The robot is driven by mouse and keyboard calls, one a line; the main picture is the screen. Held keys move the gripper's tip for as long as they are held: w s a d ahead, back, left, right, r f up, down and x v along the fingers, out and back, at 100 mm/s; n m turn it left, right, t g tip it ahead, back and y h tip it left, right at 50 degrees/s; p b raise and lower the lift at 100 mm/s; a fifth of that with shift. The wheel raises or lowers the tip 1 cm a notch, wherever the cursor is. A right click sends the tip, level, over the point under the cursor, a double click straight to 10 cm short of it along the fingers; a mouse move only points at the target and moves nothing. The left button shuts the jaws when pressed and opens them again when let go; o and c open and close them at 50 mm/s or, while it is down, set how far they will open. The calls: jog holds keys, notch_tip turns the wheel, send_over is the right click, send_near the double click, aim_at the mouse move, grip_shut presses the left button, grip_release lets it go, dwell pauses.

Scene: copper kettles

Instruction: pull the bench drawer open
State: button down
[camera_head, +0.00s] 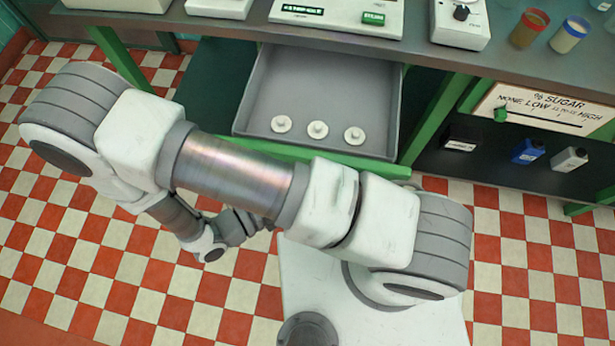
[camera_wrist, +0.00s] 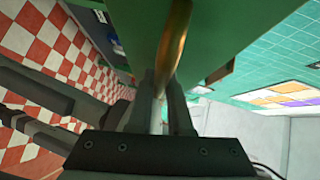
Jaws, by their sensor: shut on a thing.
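The bench drawer (camera_head: 325,85) is a grey tray with a green front. It stands out from under the bench, open, with three white round lidded pieces (camera_head: 317,129) inside near its front. In the wrist view a brass handle bar (camera_wrist: 176,42) runs along the green drawer front (camera_wrist: 225,25). My gripper (camera_wrist: 160,112) is shut on this handle, with a finger on either side. In the head view my arm crosses in front of the drawer and hides the handle and the fingertips.
The grey bench top (camera_head: 395,52) carries panels, a dial box (camera_head: 460,22) and two cups (camera_head: 570,34). Right of the drawer, a lower shelf holds a blue bottle (camera_head: 528,151) and others under a sugar sign (camera_head: 545,108). Red and white floor lies open in front.

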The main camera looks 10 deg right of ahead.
dwell(0.3)
jog(key=c, duration=0.8)
grip_release()
jog(key=shift+c, duration=0.2)
jog(key=v, duration=1.7)
jog(key=shift+s+a, duration=0.15)
jog(key=shift+a, duration=0.05)
jog(key=shift+r, duration=0.1)
